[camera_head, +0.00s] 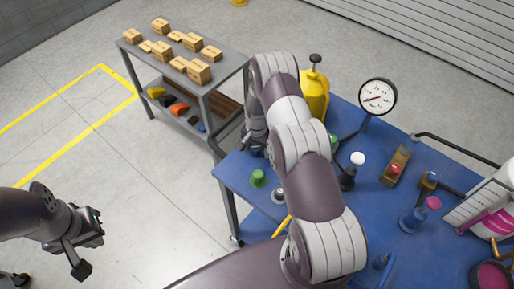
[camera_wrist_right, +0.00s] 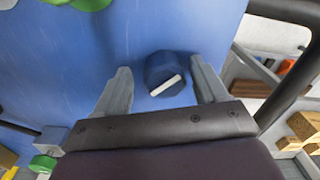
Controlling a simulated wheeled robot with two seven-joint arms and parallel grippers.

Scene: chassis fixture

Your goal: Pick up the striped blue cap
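The striped blue cap (camera_wrist_right: 166,74) is a dark blue round cap with a white bar across its top. It sits on the blue table top in the right wrist view. My right gripper (camera_wrist_right: 161,67) is open, with one grey finger on each side of the cap. The right finger looks close to it and the left finger has a wider gap; contact cannot be told. In the head view my right arm hides the cap and most of that gripper. My left gripper (camera_head: 92,232) is over the floor at the lower left, far from the cap; its fingers are unclear.
The blue table (camera_head: 228,175) carries a green cap (camera_head: 258,178), a yellow can (camera_head: 314,95), a dial gauge (camera_head: 378,97), a white-topped bottle (camera_head: 352,170) and a blue bottle (camera_head: 420,215). A grey cart (camera_head: 213,55) with cardboard boxes stands beyond.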

